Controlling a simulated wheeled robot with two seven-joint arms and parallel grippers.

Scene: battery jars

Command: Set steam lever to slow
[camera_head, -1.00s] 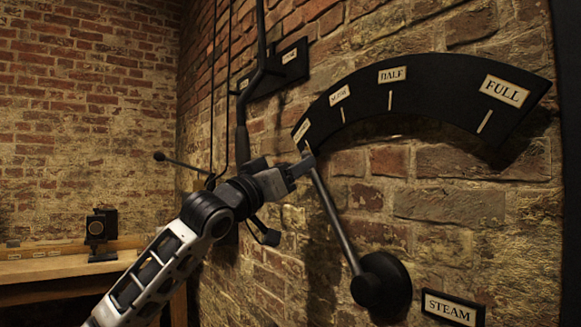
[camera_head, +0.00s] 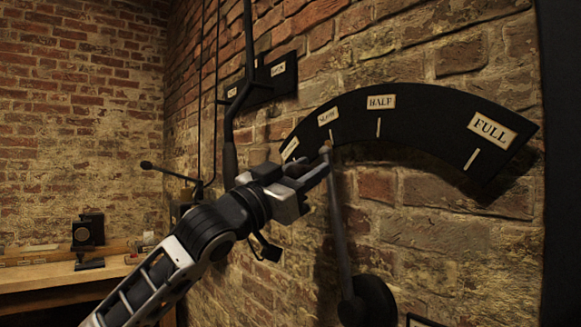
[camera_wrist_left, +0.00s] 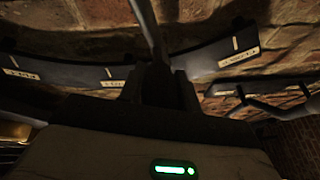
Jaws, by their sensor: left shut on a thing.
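The steam lever (camera_head: 341,225) is a dark rod rising from a round black pivot (camera_head: 370,302) on the brick wall. Its upper end lies just below the second label from the left, which seems to read SLOW (camera_head: 328,116), on the black curved scale (camera_head: 420,108). My left gripper (camera_head: 318,174) is shut on the lever near its top end. In the left wrist view, the rod (camera_wrist_left: 148,25) runs down between the dark fingers (camera_wrist_left: 160,88). My right gripper is not in view.
A second lever (camera_head: 230,110) with a small black plate (camera_head: 268,78) stands on the wall to the left, close behind my gripper. A wooden bench (camera_head: 60,273) with a black device (camera_head: 88,240) is at the lower left.

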